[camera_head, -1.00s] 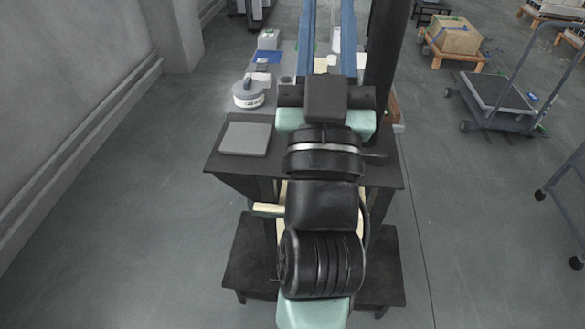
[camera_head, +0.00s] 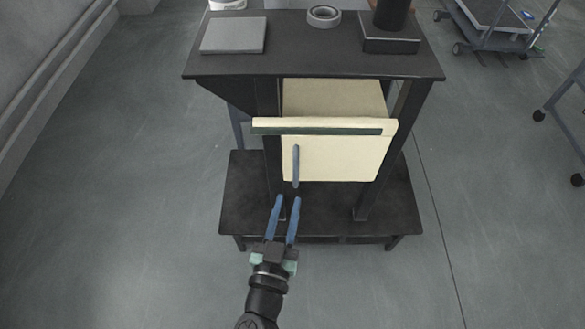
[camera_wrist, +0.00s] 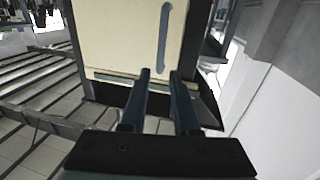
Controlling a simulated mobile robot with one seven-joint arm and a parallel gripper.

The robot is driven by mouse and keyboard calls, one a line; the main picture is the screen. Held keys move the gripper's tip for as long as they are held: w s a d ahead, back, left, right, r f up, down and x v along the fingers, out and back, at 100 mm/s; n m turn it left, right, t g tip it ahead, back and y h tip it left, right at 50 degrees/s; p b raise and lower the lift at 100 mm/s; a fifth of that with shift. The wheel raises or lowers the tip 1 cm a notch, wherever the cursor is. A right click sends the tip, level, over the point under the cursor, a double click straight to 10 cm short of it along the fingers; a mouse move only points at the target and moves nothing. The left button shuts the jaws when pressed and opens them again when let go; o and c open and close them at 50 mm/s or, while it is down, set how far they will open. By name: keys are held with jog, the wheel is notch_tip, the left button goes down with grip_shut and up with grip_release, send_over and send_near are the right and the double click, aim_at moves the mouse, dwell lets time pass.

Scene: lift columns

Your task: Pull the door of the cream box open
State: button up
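The cream box (camera_head: 335,97) sits inside the black stand, below its top. Its cream door (camera_head: 345,160) faces me, with a dark green strip along the upper part. I see no clear gap at the door's edges. A blue upright bar handle (camera_head: 296,166) is on the door's left part; it also shows in the wrist view (camera_wrist: 163,35), where the cream front (camera_wrist: 120,35) fills the upper middle. My gripper (camera_head: 287,200) is open and empty, its blue fingers apart just below and in front of the handle, not around it. In the wrist view its fingertips (camera_wrist: 160,73) point toward the cream front.
The black stand's top (camera_head: 300,50) carries a grey flat block (camera_head: 234,35), a ring-shaped roll (camera_head: 324,16) and a dark column base (camera_head: 391,40). Its low shelf (camera_head: 245,190) spreads beneath the box. Stand legs flank the box.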

aim_at(295, 171)
jog(key=w, duration=0.3)
jog(key=w+d+b, duration=0.1)
jog(key=w, duration=0.2)
jog(key=w+b, duration=0.1)
jog(key=w, duration=0.2)
jog(key=shift+w+d, duration=0.35)
jog(key=shift+d, duration=0.05)
grip_shut()
dwell(0.9)
